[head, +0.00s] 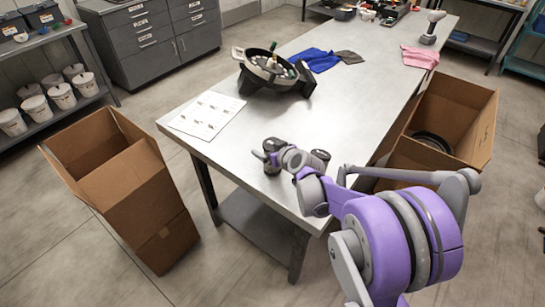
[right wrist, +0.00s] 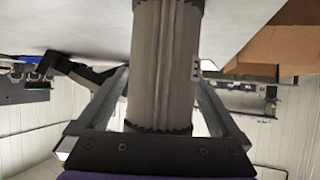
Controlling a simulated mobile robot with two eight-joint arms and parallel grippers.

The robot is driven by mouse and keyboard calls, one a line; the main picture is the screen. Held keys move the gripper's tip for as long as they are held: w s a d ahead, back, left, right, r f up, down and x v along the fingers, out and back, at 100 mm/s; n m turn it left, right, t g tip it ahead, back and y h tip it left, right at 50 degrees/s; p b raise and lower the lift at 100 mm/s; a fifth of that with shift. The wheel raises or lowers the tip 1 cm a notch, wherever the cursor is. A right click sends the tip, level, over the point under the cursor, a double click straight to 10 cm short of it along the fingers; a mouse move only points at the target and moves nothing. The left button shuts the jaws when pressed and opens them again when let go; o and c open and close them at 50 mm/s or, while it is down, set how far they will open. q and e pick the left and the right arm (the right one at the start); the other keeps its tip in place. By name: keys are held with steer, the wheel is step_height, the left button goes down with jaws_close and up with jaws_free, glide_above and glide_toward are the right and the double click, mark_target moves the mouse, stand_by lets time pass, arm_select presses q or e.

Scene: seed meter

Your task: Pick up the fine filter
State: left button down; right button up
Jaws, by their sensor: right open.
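A grey ribbed cylinder with dark toothed rims (right wrist: 160,70), which looks like the fine filter, stands between the two fingers of my right gripper (right wrist: 160,105) in the right wrist view. The fingers are open, one on each side of it; I cannot tell if either touches it. That view is upside down, with the tabletop at its top. In the head view my right gripper (head: 265,157) is low over the near part of the table, and a small dark part (head: 273,145) shows beside it, mostly hidden. My left gripper is out of view.
The grey table (head: 335,95) holds a printed sheet (head: 208,113), a black seed-meter housing (head: 277,72) with small parts in it, blue and pink cloths (head: 315,59) and a drill (head: 432,27). Open cardboard boxes stand left (head: 150,215) and right (head: 470,120) of it.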

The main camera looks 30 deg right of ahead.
steer(key=shift+c, duration=0.2)
steer(key=c, duration=1.4)
